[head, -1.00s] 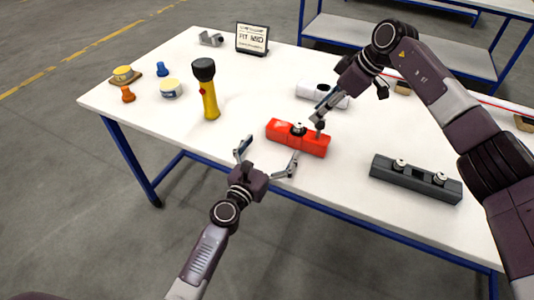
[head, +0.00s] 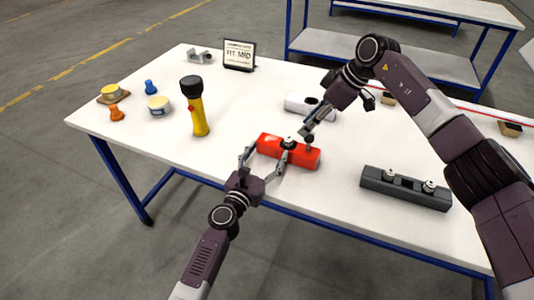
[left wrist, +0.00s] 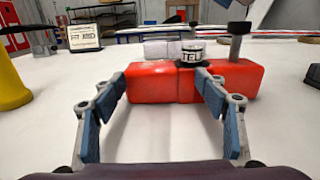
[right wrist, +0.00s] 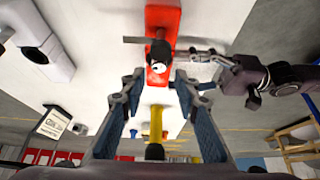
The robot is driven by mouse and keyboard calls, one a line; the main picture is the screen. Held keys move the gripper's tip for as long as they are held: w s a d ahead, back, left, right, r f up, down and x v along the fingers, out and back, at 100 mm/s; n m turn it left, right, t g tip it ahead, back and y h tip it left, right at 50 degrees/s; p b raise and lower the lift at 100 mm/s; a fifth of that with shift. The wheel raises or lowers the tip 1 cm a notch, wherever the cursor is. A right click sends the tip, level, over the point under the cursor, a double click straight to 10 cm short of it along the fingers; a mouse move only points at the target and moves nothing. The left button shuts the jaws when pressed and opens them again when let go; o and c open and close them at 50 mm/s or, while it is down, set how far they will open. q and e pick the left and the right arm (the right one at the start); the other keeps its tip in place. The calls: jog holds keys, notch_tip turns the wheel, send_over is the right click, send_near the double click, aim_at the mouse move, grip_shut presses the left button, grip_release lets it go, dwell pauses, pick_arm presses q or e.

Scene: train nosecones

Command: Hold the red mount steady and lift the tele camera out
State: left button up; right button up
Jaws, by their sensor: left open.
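The red mount (head: 270,146) lies near the front edge of the white table. The tele camera (head: 289,142), a short cylinder with a dark base, sits in its top; its white label shows in the left wrist view (left wrist: 192,53). A dark-capped grey post (left wrist: 237,42) stands on the mount right of the camera. My left gripper (head: 264,157) is open at the mount's front side, its fingers apart; I cannot tell whether they touch it. My right gripper (right wrist: 160,82) is open and empty, above and behind the mount near the camera and post.
A grey mount (head: 405,190) with two small round parts lies to the right. A white housing (head: 309,107) lies behind the red mount. A yellow flashlight (head: 197,110) stands left, with a sign (head: 239,55) behind. Bare tabletop lies between flashlight and red mount.

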pick_arm(q)
grip_shut()
dwell(0.3)
jog(key=c, duration=1.2)
grip_release()
jog(key=shift+o, duration=0.2)
jog(key=v, duration=1.2)
